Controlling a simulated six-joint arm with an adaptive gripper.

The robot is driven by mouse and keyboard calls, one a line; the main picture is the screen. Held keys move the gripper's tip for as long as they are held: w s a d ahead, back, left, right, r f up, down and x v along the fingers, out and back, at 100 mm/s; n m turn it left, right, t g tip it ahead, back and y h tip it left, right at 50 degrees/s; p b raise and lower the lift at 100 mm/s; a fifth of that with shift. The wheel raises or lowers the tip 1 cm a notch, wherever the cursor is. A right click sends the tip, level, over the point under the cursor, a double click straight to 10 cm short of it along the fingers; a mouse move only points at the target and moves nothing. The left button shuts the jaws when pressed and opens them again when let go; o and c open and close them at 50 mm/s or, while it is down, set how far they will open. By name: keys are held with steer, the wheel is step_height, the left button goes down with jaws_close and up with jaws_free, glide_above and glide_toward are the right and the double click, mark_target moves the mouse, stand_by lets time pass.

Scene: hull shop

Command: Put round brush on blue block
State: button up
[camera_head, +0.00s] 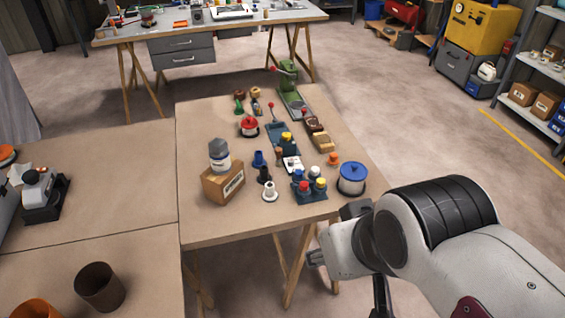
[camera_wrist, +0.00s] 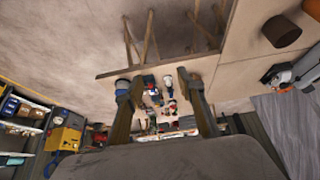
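My gripper (camera_head: 316,258) hangs past the near right corner of the small table, apart from everything on it. In the wrist view, its two fingers (camera_wrist: 154,82) are spread with nothing held between them. A dark blue block-like piece (camera_head: 288,149) with a yellow top stands mid-table. A blue flat piece (camera_head: 276,132) with a red-knobbed lever lies just behind it. I cannot tell for certain which is the blue block. Brown brush-like pieces (camera_head: 323,142) lie near the right edge. I cannot single out the round brush at this size.
A cardboard box (camera_head: 223,184) carries a grey-capped jar (camera_head: 219,154). A blue-lidded pot (camera_head: 352,178) stands at the right edge, beside a blue tray (camera_head: 309,196) of coloured-capped jars. A green press (camera_head: 289,88) stands at the back.

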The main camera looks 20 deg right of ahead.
steer(key=w+a+f+m+t, duration=0.1)
steer(key=w+a+f+t, duration=0.1)
steer(key=w, duration=1.4)
steer(key=w+a+f+m+t, duration=0.1)
steer(key=w+a+t, duration=0.1)
steer(key=w, duration=1.5)
steer(key=w+d+f+m+t+h, duration=0.1)
steer(key=w+d+f+h, duration=0.1)
steer(key=w+f, duration=0.5)
steer(key=w+d+f+m+t+h, duration=0.1)
steer(key=w+d+f+h, duration=0.2)
steer(key=f, duration=1)
steer(key=shift+w+d+m+t+h, duration=0.35)
steer(key=shift+w+d, duration=0.7)
steer(key=shift+w, duration=1.4)
